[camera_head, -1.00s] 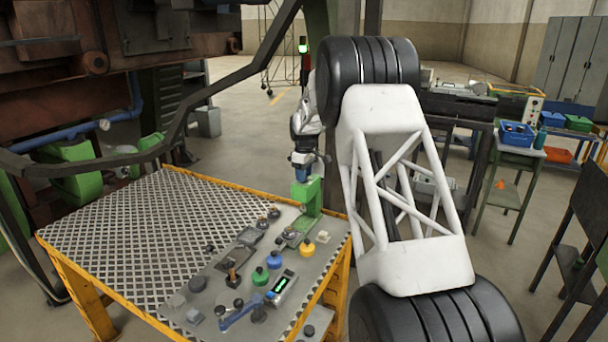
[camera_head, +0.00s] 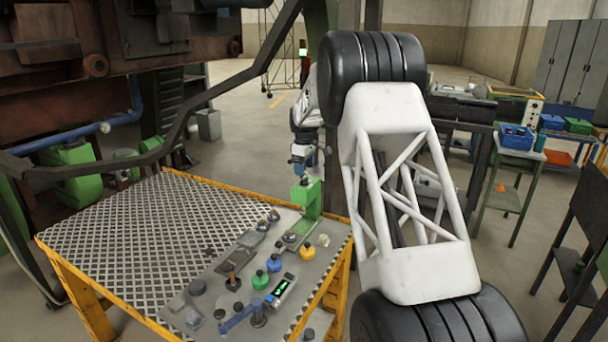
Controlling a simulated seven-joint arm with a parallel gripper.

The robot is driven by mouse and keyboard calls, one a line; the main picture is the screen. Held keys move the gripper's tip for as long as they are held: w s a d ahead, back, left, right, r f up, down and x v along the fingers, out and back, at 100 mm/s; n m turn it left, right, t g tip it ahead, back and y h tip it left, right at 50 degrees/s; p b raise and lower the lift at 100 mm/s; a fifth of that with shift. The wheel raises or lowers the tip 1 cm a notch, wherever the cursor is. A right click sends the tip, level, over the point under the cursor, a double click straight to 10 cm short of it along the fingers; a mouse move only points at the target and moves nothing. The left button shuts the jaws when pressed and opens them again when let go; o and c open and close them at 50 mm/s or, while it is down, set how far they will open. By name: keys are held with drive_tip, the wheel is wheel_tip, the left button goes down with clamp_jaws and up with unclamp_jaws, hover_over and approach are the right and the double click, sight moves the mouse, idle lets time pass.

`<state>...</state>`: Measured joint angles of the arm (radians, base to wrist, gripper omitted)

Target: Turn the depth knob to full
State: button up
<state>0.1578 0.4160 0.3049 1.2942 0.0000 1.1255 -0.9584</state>
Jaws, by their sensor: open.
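The control panel (camera_head: 215,265) lies along the right side of the table and carries several knobs. Dark knobs (camera_head: 263,226) sit near its far end, and yellow (camera_head: 307,250), blue (camera_head: 274,263) and green (camera_head: 260,280) ones sit nearer. No label is legible, so I cannot tell which is the depth knob. My gripper (camera_head: 302,168) is above the far end of the panel, over or just behind the green upright bracket (camera_head: 309,200). It is open and small in view, and I see nothing held in it. It appears apart from the knobs.
The yellow-edged table (camera_head: 110,235) has a bare chequered top at left. A blue-handled lever (camera_head: 240,315) and a small green-lit display (camera_head: 282,290) are on the panel's near part. A dark rail (camera_head: 185,115) crosses behind the table. A cart with a blue bin (camera_head: 516,137) stands at right.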

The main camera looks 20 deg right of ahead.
sight(304, 178)
drive_tip(key=shift+r, duration=1.85)
drive_tip(key=shift+s+a+r, duration=0.2)
drive_tip(key=shift+s+r, duration=0.25)
drive_tip(key=s+a+r+m, duration=0.2)
drive_tip(key=s+a+r, duration=0.15)
drive_tip(key=s, duration=0.75)
drive_tip(key=s+a+r+m+t, duration=0.1)
drive_tip(key=s+a+r, duration=0.3)
drive_tip(key=s, duration=0.7)
drive_tip(key=s+a+r+m, duration=0.2)
drive_tip(key=s+r, duration=0.3)
drive_tip(key=s, duration=0.6)
drive_tip(key=s+a+f+m, duration=0.1)
drive_tip(key=s+f, duration=0.1)
drive_tip(key=s, duration=0.9)
drive_tip(key=s+a+f+m+t, duration=0.1)
drive_tip(key=s+a+f+m, duration=0.1)
drive_tip(key=s, duration=0.9)
drive_tip(key=s+a+f+m, duration=0.1)
drive_tip(key=s+f, duration=0.3)
drive_tip(key=s, duration=0.7)
drive_tip(key=shift+s+a+f+t, duration=0.25)
drive_tip(key=shift+a+t, duration=0.05)
drive_tip(key=shift+a, duration=0.25)
